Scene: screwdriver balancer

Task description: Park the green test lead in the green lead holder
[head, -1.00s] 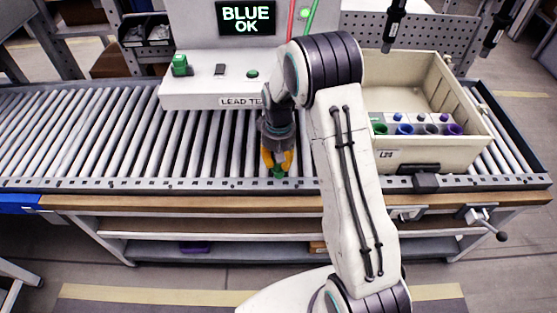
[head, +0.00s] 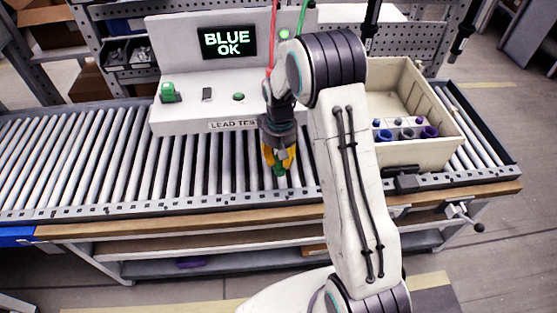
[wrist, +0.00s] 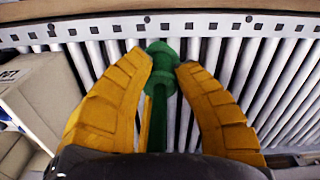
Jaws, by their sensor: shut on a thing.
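My gripper (head: 279,160) has orange fingers shut on the green test lead (wrist: 160,90). It holds the lead over the roller conveyor, in front of the lead tester (head: 180,122). In the wrist view the lead's green flanged body lies between the two fingertips, its lower part running back toward the palm. In the head view only a small green end shows below the fingers. A green block-like holder (head: 168,93) stands at the left on the tester's top; it looks empty. The tester's screen (head: 229,43) reads "BLUE OK".
A cream bin (head: 428,95) at the right holds a rack with blue, grey and purple pieces. Red and green cords (head: 303,12) hang by the tester. Dark tools hang at the upper right. The rollers left of my gripper are clear.

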